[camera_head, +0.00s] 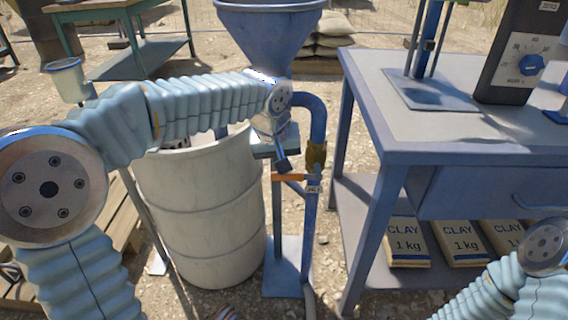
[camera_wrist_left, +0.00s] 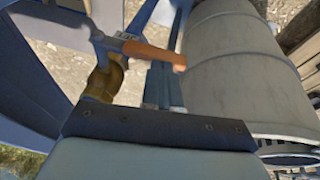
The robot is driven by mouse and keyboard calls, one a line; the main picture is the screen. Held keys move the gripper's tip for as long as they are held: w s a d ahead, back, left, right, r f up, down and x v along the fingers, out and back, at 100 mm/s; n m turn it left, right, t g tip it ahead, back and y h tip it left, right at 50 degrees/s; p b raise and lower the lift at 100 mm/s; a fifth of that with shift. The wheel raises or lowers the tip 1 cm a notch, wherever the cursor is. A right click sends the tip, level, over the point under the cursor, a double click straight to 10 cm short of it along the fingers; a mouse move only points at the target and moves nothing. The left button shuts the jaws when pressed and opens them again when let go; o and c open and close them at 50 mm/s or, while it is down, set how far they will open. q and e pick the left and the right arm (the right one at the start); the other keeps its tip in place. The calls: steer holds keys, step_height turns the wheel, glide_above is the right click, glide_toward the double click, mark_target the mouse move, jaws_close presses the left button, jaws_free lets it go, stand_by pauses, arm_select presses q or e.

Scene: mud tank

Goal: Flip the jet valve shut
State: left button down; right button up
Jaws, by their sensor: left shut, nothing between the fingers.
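The jet valve (camera_head: 312,176) sits on a thin blue vertical pipe, just below a brass fitting (camera_head: 316,153). Its orange lever (camera_head: 288,178) sticks out to the left, about level, across the pipe. My left gripper (camera_head: 283,165) is shut and empty, pointing down just above the lever. In the left wrist view the shut fingers (camera_wrist_left: 163,90) are close to the orange lever (camera_wrist_left: 153,53), near its free end. I cannot tell whether they touch it. The brass fitting also shows there (camera_wrist_left: 104,80). My right gripper is outside the views.
A blue funnel (camera_head: 268,30) stands above the valve on a blue frame. A white drum (camera_head: 200,210) is close on the left. A blue workbench (camera_head: 430,150) with clay bags (camera_head: 408,243) on its shelf is close on the right. Gravel shows between the stand and the bench.

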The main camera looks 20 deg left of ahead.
arm_select(q)
steer(key=s+a+r+b, duration=0.1)
steer(key=s+a, duration=0.1)
steer(key=s, duration=1)
steer(key=w+d+f+m+g+h, duration=0.15)
steer(key=d+f, duration=0.25)
steer(key=f, duration=0.8)
steer(key=w+d+f+m+g+h, duration=0.1)
steer(key=w+d+f, duration=0.15)
steer(key=f, duration=1.05)
steer(key=s+f, duration=0.5)
steer(key=f, duration=0.4)
steer(key=s+d+f+h+p, duration=0.1)
steer(key=s+f, duration=0.5)
steer(key=f, duration=0.3)
steer(key=shift+s+d, duration=0.2)
steer(key=shift+s, duration=0.1)
steer(key=shift+f+n, duration=0.1)
steer(key=shift+n, duration=0.15)
